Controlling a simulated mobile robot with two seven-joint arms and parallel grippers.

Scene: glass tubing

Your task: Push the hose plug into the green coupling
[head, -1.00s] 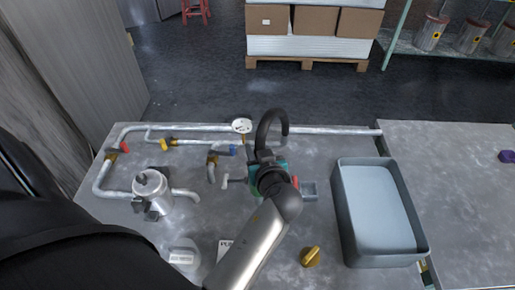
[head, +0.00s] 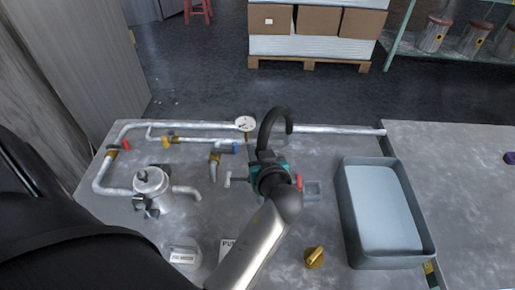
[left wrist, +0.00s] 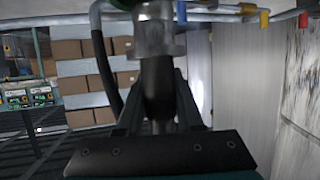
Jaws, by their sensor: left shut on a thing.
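My left gripper (head: 268,166) is over the middle of the grey bench in the head view, with its silver arm running down from it. In the left wrist view its fingers (left wrist: 158,100) are shut on the dark hose plug (left wrist: 158,80). A grey, partly see-through cylinder (left wrist: 158,38) lies beyond the fingertips, in line with the plug. A bit of green (left wrist: 125,4), perhaps the green coupling, shows at the top edge. Whether the plug is inside it I cannot tell. The black hose (head: 275,116) arches up behind the gripper, which hides the plug from the head view.
A metal pipe run with a gauge (head: 245,123) and coloured valves crosses the back and left. A metal pot (head: 152,188) stands left. A grey bin (head: 347,220) stands right of the arm, and a brass knob (head: 315,257) lies in front.

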